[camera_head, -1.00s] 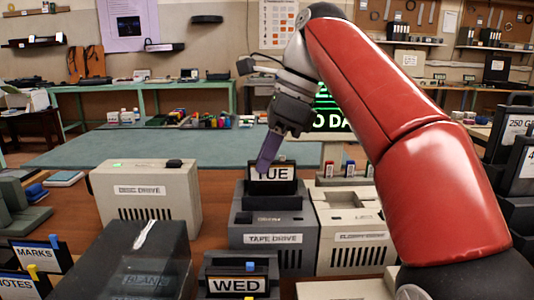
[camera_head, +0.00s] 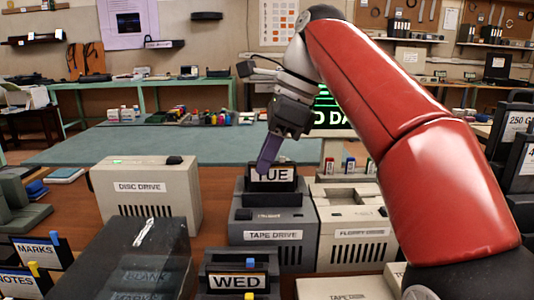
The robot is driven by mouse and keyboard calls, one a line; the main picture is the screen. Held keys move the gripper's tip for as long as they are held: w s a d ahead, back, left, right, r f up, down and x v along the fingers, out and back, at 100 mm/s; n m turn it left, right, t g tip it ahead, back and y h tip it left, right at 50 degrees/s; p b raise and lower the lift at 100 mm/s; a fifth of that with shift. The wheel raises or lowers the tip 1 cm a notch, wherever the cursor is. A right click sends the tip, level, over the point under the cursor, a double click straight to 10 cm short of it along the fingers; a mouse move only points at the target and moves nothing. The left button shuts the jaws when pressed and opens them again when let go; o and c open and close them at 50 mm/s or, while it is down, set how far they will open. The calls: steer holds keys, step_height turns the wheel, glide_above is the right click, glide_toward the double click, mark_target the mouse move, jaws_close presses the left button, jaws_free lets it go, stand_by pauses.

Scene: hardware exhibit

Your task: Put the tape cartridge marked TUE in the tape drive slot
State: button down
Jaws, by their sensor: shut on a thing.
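The tape cartridge marked TUE (camera_head: 286,176) is dark with a white label and stands upright at the top of the grey tape drive (camera_head: 273,237). Its lower part seems to be inside the drive's top opening, though the exact depth is hard to tell. My gripper (camera_head: 268,160) comes down from above and is shut on the cartridge's upper left part. A purple finger covers the start of the label. The slot itself is mostly hidden behind the drive's front top edge and the cartridge.
A disc drive (camera_head: 146,198) stands to the left and a floppy drive (camera_head: 349,228) touches or nearly touches the tape drive's right side. A WED cartridge (camera_head: 236,283) stands in front. A dark box (camera_head: 125,260) is at front left.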

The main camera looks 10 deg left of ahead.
mark_target(267, 176)
steer(key=shift+f, duration=0.15)
stand_by(0.4)
steer(key=shift+f+b, duration=1)
steer(key=shift+f, duration=0.75)
steer(key=c, duration=1.3)
jaws_free()
steer(key=shift+c, duration=0.2)
